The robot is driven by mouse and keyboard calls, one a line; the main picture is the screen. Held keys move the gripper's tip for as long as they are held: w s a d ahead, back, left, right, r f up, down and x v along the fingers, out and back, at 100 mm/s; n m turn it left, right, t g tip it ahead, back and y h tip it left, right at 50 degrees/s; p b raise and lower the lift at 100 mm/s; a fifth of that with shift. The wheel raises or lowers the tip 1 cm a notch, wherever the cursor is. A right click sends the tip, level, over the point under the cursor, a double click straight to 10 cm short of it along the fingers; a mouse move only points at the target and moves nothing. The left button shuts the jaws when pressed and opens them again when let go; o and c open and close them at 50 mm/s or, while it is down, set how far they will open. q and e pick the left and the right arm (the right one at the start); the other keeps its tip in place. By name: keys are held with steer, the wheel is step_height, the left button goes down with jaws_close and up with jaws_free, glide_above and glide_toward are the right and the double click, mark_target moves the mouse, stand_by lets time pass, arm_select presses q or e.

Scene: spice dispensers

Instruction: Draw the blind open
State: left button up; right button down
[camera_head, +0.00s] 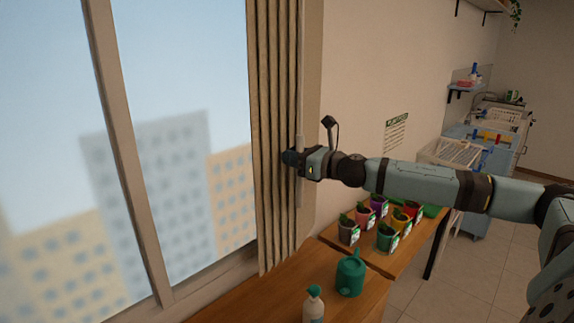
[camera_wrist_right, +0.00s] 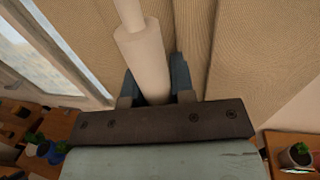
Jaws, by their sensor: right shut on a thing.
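The blind (camera_head: 272,120) is a beige pleated curtain bunched at the right side of the window (camera_head: 170,110). Most of the window glass is uncovered. A pale vertical handle rod (camera_head: 299,182) hangs along the blind's right edge. My right gripper (camera_head: 292,157) is at this rod, at about mid height of the blind. In the right wrist view the white rod (camera_wrist_right: 143,55) runs between the two dark fingers (camera_wrist_right: 155,85), which are shut on it. The blind's cloth (camera_wrist_right: 230,45) fills the background there. My left gripper is not in view.
A wooden bench below the window holds a green watering can (camera_head: 350,274) and a white bottle with a green top (camera_head: 314,305). Several potted plants (camera_head: 377,225) stand on a wooden table under my right arm. A shelf (camera_head: 468,87) and racks are farther back.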

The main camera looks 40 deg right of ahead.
steer(key=shift+w+d+b, duration=0.1)
steer(key=shift+d+b, duration=0.3)
steer(key=shift+d, duration=0.65)
steer(key=c, duration=1)
jaws_free()
steer(key=shift+a+r, duration=0.1)
